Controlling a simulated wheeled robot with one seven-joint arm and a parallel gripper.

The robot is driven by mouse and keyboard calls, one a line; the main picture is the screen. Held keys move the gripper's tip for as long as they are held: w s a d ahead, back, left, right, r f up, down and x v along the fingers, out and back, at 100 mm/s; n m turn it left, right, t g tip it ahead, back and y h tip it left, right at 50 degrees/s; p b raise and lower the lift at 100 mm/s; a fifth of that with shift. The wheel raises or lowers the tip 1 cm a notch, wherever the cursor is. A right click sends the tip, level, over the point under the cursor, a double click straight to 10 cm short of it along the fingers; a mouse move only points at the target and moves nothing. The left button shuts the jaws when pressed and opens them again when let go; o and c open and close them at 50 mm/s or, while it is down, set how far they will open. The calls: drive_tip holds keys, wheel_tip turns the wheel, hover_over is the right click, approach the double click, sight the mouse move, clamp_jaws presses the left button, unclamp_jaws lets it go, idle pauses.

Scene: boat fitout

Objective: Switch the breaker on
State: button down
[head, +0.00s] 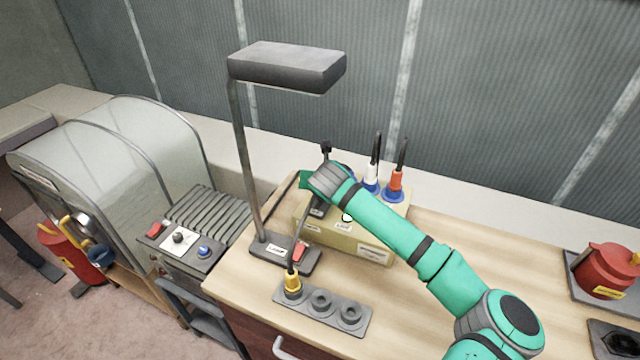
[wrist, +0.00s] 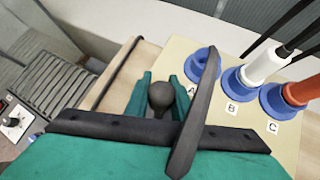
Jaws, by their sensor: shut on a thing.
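My gripper (wrist: 160,93) has its teal fingers closed around a dark round knob (wrist: 161,96) in the wrist view. The knob looks like the breaker's handle, but its base is hidden. In the head view my gripper (head: 305,181) is at the back left of a beige box (head: 372,238) with labels on its front, and the knob cannot be made out there. The box also shows in the wrist view (wrist: 232,62), with blue-ringed sockets marked A, B and C. Socket A (wrist: 191,72) is partly hidden by a dark stalk.
A white plug (head: 373,178) and an orange plug (head: 395,184) stand upright in the box. A yellow plug (head: 292,283) with a dark stalk stands in a grey holder (head: 321,302) in front. A tall lamp (head: 285,68) rises at left.

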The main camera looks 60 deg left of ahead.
drive_tip(key=shift+a, duration=0.1)
idle(0.3)
drive_tip(key=c, duration=1.5)
unclamp_jaws()
drive_tip(key=shift+w, duration=0.1)
drive_tip(key=v, duration=1)
drive_tip(key=shift+d+r, duration=0.25)
drive_tip(key=shift+r, duration=0.05)
